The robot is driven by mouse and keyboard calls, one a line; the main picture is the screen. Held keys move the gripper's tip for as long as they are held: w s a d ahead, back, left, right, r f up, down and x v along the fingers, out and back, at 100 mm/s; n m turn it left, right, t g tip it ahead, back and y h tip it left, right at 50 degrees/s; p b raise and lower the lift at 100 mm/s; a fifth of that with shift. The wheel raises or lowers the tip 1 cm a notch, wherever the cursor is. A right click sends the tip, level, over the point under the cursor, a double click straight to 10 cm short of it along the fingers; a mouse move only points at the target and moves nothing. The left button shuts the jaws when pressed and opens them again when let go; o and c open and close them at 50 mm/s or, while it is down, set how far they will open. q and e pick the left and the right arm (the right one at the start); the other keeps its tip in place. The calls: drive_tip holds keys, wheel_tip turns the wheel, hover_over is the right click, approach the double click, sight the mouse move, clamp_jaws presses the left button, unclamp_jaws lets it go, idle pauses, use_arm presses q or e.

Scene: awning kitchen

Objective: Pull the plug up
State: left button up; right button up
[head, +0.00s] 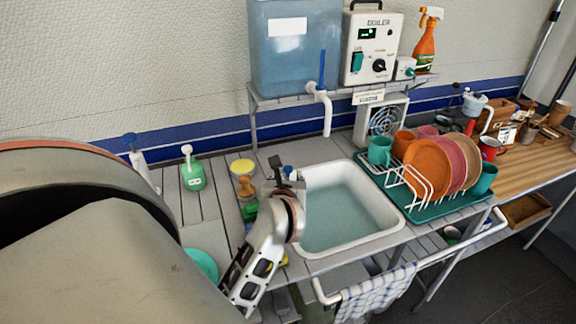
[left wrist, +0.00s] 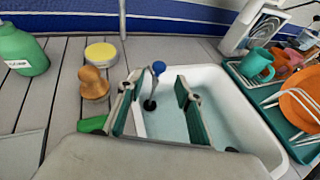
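The white sink (head: 388,222) holds bluish water. In the left wrist view, a blue ball knob (left wrist: 158,68) tops a grey stem that runs down to a dark round base (left wrist: 149,104) at the sink's left side; this looks like the plug. The knob also shows in the head view (head: 287,170), beside my gripper. My left gripper (left wrist: 157,100) is open above the sink's left edge, its two fingers on either side of the stem in the picture. I cannot tell whether they touch it. In the head view the gripper (head: 284,184) hides part of that edge. My right gripper is out of view.
A green dish rack (head: 430,211) with plates and mugs stands right of the sink. A wooden-handled brush (head: 245,187), a yellow-topped tub (head: 242,167) and a green soap bottle (head: 193,173) stand to the left. A white spout (head: 320,100) hangs behind the sink.

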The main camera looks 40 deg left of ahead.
sight(288, 168)
use_arm(q)
drive_tip(key=shift+x, duration=3.6)
clamp_jaws()
